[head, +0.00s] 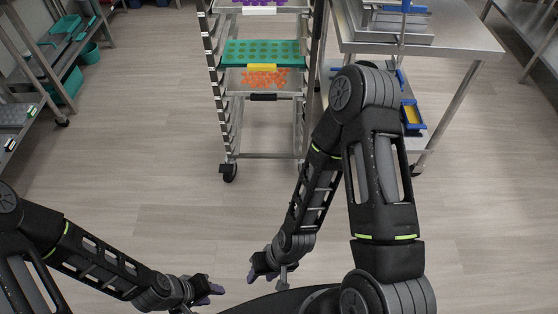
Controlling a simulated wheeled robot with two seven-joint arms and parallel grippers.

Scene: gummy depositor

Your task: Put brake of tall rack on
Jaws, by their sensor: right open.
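The tall rack (262,156) stands ahead, a metal frame on casters. Its front left caster (230,173) is dark and touches the floor. I cannot make out the brake lever or its position on this caster. The front right caster is hidden behind my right arm. My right gripper (262,272) is open and empty, low in front of me and well short of the rack. My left gripper (208,290) is to its left, also away from the rack. Its fingers are too small to tell whether they are open.
The rack holds a green tray (235,60) and a tray of orange gummies (262,82). A metal table (465,42) stands to its right, and shelves with green bins (66,90) stand at the left. The floor (150,170) between me and the rack is clear.

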